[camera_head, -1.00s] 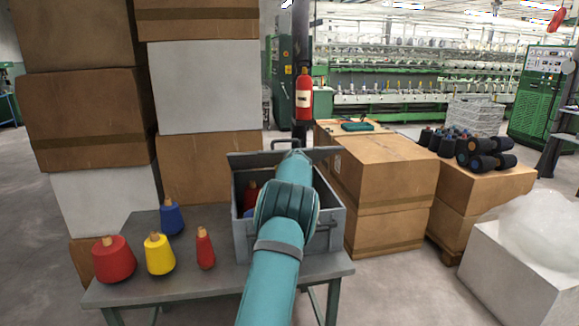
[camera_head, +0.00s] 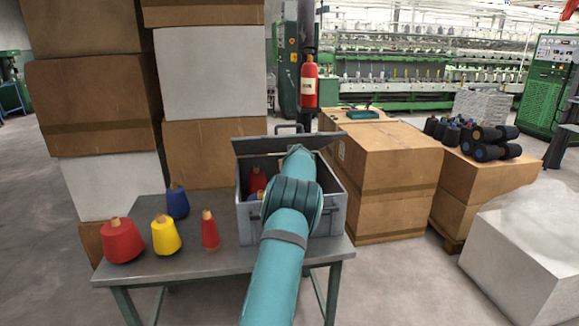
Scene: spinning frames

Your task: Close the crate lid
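A grey crate (camera_head: 330,222) stands on the right part of a grey table (camera_head: 185,265). Its lid (camera_head: 262,146) is raised at the back edge, with a handle on top, and leans up and open. Red and blue thread cones (camera_head: 257,180) show inside the crate's left part. My teal arm comes in from the bottom and reaches over the crate toward the lid, hiding much of the inside. The gripper at its end is hidden behind the arm, and I cannot tell which arm this is. No fingertips of either gripper show.
Blue, yellow and red thread cones (camera_head: 166,235) stand on the table left of the crate. Cardboard boxes (camera_head: 392,170) stand close behind and right of it. A tall stack of boxes (camera_head: 100,105) is at the left. A red fire extinguisher (camera_head: 309,82) hangs behind.

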